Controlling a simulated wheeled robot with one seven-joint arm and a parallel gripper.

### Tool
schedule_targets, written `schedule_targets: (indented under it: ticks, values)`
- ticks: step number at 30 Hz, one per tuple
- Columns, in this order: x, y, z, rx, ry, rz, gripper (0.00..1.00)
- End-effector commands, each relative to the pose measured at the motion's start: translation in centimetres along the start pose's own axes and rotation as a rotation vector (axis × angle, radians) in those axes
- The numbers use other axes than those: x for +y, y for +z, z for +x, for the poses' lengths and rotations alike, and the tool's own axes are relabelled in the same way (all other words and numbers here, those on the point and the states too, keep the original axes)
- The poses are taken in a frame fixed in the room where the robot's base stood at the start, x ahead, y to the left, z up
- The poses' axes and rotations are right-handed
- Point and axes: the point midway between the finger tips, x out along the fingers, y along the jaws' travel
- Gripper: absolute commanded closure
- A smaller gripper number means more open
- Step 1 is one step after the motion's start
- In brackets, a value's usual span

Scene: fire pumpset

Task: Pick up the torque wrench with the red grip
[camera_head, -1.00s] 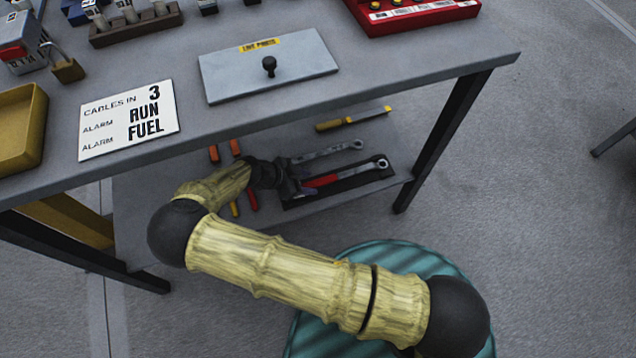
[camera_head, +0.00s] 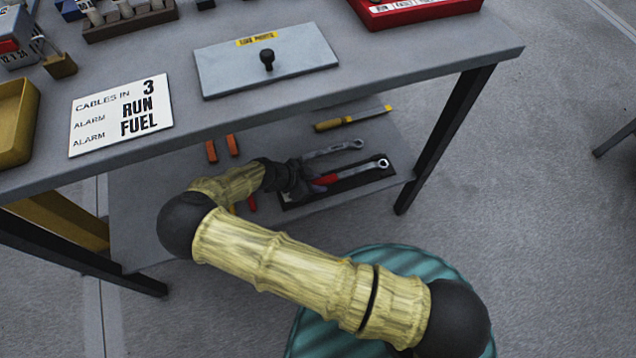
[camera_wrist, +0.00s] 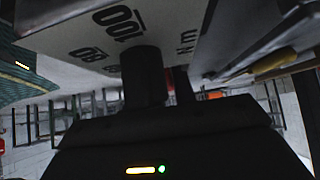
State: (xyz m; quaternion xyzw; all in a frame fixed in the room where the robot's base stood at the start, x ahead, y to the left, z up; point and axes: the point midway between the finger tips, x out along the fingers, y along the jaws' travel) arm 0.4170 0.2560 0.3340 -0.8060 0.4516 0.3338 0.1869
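The torque wrench with the red grip (camera_head: 327,179) lies on a dark tray (camera_head: 345,187) on the lower shelf, its silver ring head pointing right. My gripper (camera_head: 304,188) is at the left end of the red grip and hides part of it. In the wrist view, my gripper's dark finger (camera_wrist: 146,76) stands close against a pale surface marked 100, 80 and N m (camera_wrist: 110,35). A little red shows behind the finger. I cannot tell whether the gripper is open, or whether it touches the wrench.
A grey wrench (camera_head: 335,149) and a yellow-handled tool (camera_head: 350,119) lie behind on the shelf (camera_head: 285,135). The tabletop (camera_head: 330,90) overhangs the arm, and a table leg (camera_head: 440,140) stands to the right.

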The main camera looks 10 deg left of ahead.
Motion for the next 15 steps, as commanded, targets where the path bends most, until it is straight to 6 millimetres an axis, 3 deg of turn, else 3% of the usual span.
schedule_targets:
  ticks: [1,3,4,15]
  values:
    - [-0.01,0.06,-0.06,0.0,-0.001,-0.001,0.84]
    - [0.0,0.1,-0.1,0.0,-0.002,-0.002,0.98]
    - [0.0,0.12,-0.12,0.0,-0.002,-0.002,1.0]
    - [-0.04,-0.1,-0.32,0.0,-0.003,-0.002,1.0]
